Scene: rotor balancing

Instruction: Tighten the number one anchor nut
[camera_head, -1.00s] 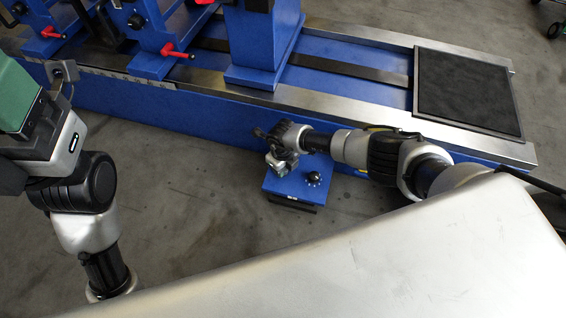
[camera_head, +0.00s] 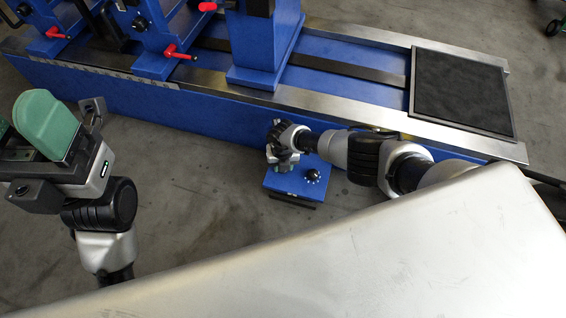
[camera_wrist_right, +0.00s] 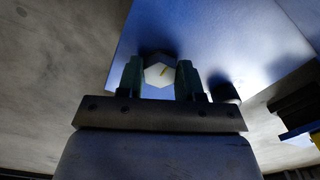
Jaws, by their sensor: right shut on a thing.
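No number is readable on the nut. My left gripper (camera_head: 60,140), with a green pad, is raised at the left, away from the block.
The long blue machine bed (camera_head: 190,112) runs behind the block, with steel rails. Red-handled levers (camera_head: 178,52) and a blue pedestal (camera_head: 264,45) stand on it. A black mat (camera_head: 462,90) lies at its right end. Grey floor (camera_head: 190,210) is clear between my arms.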

